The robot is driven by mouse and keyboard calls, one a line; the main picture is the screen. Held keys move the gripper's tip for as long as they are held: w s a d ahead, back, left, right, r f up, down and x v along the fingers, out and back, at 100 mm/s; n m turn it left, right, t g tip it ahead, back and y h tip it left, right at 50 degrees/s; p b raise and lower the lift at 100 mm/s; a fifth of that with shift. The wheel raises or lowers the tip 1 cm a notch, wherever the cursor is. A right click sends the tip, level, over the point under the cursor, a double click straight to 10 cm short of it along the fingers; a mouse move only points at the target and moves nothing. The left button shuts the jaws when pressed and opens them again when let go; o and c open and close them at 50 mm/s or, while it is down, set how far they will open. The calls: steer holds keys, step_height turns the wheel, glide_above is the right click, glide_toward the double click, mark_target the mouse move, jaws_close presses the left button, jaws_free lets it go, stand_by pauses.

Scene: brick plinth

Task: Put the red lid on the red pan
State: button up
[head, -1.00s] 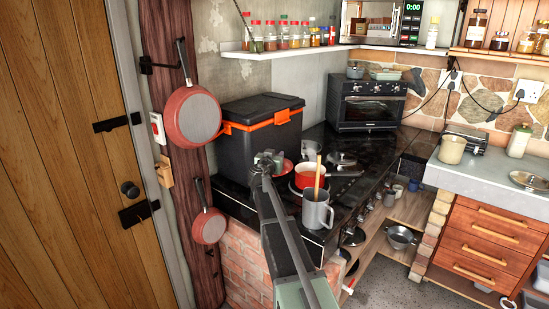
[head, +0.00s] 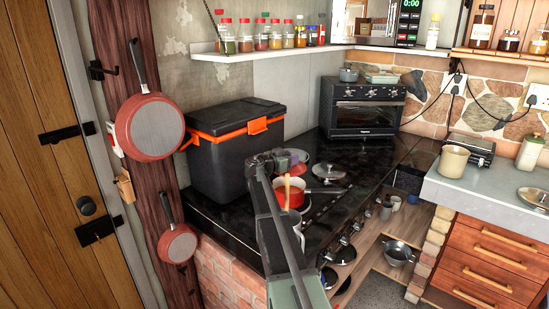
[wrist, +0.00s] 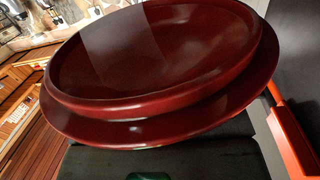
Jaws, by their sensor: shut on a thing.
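My gripper (head: 280,158) is shut on the red lid, which fills most of the wrist view (wrist: 165,60) as a glossy dark red disc with a stepped rim. In the head view the lid shows only in part, behind the gripper. The red pan (head: 287,197) stands on the black stove top, below the gripper and a little nearer. Its dark handle points right. A wooden utensil handle rises in front of the pan, and my arm hides part of the pan. The lid is apart from the pan, above the stove.
A black cool box (head: 236,150) with orange trim stands close left of the gripper. A steel lid (head: 329,172) lies on the stove right of the pan. A toaster oven (head: 362,108) stands behind. A spice shelf (head: 270,50) runs above. Two pans hang at left.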

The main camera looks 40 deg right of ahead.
steer(key=shift+s, duration=0.3)
steer(key=shift+s+a+r+m+g, duration=0.1)
steer(key=shift+s+a+m+g, duration=0.1)
steer(key=shift+a+m+g, duration=0.1)
steer(key=shift+a, duration=0.1)
step_height(320, 180, down, 4)
steer(key=b, duration=0.4)
stand_by(0.4)
steer(key=shift+f+b, duration=0.9)
steer(key=shift+f+b, duration=0.6)
steer(key=o, duration=1.1)
